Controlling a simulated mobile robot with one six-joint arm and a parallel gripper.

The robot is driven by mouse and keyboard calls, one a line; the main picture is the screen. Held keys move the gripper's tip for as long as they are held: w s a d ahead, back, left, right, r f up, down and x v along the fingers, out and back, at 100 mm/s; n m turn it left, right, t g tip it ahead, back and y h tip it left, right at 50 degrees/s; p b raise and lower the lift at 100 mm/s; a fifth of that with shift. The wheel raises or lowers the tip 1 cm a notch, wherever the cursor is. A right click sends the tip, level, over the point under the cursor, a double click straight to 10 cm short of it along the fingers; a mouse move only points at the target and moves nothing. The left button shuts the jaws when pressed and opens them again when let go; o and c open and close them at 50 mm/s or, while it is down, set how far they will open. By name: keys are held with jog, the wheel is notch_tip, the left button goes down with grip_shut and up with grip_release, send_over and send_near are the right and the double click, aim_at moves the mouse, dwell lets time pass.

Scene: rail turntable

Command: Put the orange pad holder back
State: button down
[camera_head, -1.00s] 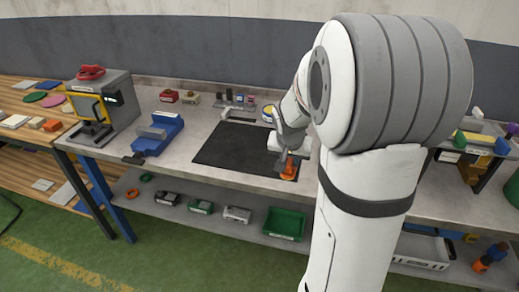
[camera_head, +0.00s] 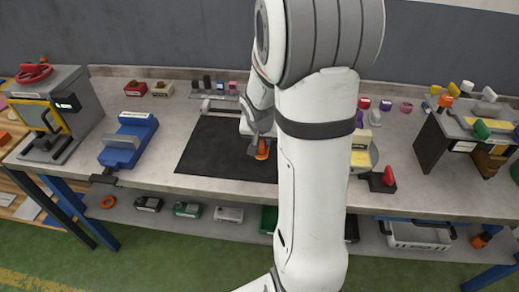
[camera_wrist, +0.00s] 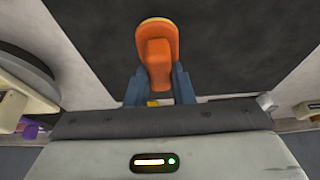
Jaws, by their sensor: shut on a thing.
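The orange pad holder (camera_head: 262,149) is in my gripper (camera_head: 257,137), over the right part of the black mat on the bench. In the wrist view the orange pad holder (camera_wrist: 156,48) sits between the two blue-grey fingers of my gripper (camera_wrist: 158,75), which are shut on its narrow near part. Its wide rounded end points away from the gripper. I cannot tell whether it touches the mat. A stand (camera_head: 440,130) at the right bears several coloured holders. My arm hides part of the bench to the right of the mat.
The black mat (camera_head: 215,150) is otherwise bare. A blue vise-like fixture (camera_head: 128,140) and a grey press (camera_head: 62,115) stand at the left. A round plate (camera_head: 372,158) shows partly behind my arm, beside a red-knobbed block (camera_head: 388,178). A small rack (camera_head: 225,92) stands behind the mat.

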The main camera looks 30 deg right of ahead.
aim_at(262, 149)
jog(key=shift+f+b, duration=0.4)
jog(key=shift+f, duration=1.5)
jog(key=shift+f, duration=0.2)
jog(key=c, duration=1.3)
grip_release()
jog(key=shift+o, duration=0.2)
jog(key=shift+r, duration=0.15)
